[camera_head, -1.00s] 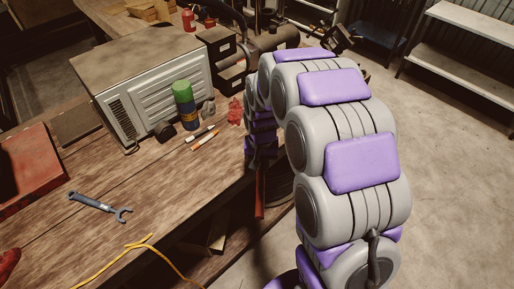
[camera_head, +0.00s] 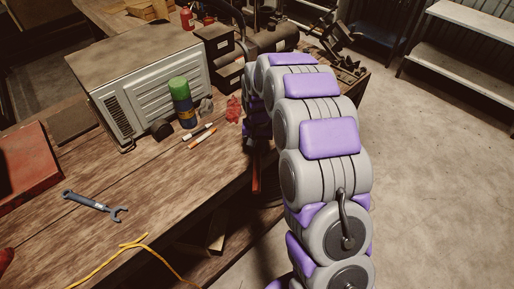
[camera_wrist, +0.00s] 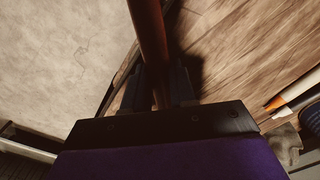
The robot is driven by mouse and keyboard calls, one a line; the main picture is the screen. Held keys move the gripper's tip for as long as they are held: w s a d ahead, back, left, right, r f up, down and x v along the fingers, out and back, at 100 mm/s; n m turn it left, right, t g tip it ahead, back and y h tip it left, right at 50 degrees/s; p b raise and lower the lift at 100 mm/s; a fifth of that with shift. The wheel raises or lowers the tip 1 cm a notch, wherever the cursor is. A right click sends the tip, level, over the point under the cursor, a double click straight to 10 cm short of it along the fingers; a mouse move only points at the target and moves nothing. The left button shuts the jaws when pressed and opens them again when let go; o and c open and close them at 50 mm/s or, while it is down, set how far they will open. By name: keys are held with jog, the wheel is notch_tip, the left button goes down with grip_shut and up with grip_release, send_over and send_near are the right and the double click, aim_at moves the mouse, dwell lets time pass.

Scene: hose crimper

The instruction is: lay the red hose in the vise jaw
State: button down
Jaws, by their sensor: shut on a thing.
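The red hose (camera_wrist: 148,35) runs from the top of the wrist view down between the two dark fingers of my gripper (camera_wrist: 158,85), which is shut on it. In the head view a short red length of the hose (camera_head: 257,179) hangs beside the workbench's right edge, below my wrist. The fingers are hidden there behind my arm. A dark metal device (camera_head: 340,38) stands at the bench's far right end. It may be the vise, but its jaw cannot be made out.
The wooden workbench (camera_head: 150,190) holds a grey metal box (camera_head: 155,80), a green-and-blue can (camera_head: 182,103), markers (camera_head: 200,137), a red cloth-like item (camera_head: 233,108), a wrench (camera_head: 95,205) and a yellow cord (camera_head: 130,245). Dark drawer boxes (camera_head: 215,48) stand behind.

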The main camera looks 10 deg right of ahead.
jog(key=shift+f, duration=0.25)
jog(key=shift+s+a+f, duration=0.1)
jog(key=shift+f, duration=0.15)
